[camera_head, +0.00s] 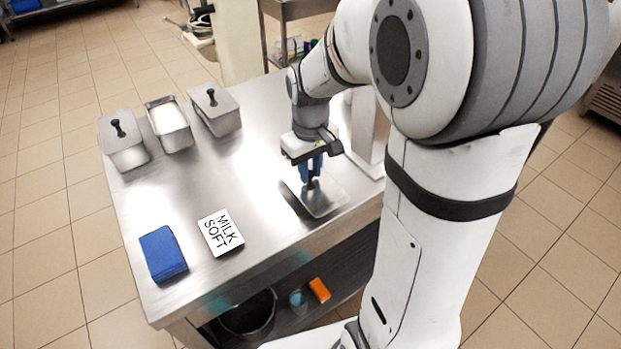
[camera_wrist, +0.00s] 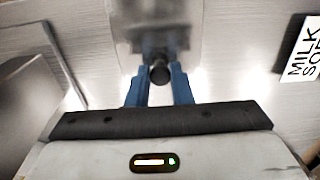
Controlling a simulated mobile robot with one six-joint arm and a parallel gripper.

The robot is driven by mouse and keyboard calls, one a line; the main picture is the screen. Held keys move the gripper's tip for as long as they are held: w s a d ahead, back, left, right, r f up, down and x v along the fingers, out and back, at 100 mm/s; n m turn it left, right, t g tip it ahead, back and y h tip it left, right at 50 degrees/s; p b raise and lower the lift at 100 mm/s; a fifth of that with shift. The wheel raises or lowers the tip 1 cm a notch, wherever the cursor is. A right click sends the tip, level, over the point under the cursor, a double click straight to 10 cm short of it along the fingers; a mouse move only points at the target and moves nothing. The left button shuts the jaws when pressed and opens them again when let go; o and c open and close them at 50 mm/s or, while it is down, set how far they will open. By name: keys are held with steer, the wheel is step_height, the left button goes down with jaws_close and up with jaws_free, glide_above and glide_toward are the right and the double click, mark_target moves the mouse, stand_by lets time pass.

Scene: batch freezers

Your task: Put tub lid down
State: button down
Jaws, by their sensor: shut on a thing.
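My gripper (camera_head: 311,172) is above the steel table (camera_head: 255,150), near its right front part, with its blue fingers pointing down. It is shut on the black knob of the metal tub lid (camera_head: 325,201). In the wrist view the knob (camera_wrist: 159,72) sits between the two blue fingertips (camera_wrist: 160,88), and the lid (camera_wrist: 125,22) extends toward the top edge. A dark strip shows along the lid's left side; I cannot tell if the lid touches the table. The open tub (camera_head: 170,122) with white contents stands at the back left.
Two lidded tubs stand either side of the open one, left (camera_head: 125,145) and right (camera_head: 217,110). A blue folded cloth (camera_head: 162,253) and a "MILK SOFT" card (camera_head: 221,232) lie at the front left. The table middle is clear. A column rises close right of the lid.

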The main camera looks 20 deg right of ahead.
mark_target(311, 174)
steer(key=shift+s+f, duration=0.1)
steer(key=shift+f, duration=1.55)
steer(key=shift+f, duration=0.15)
steer(key=c, duration=1.3)
jaws_free()
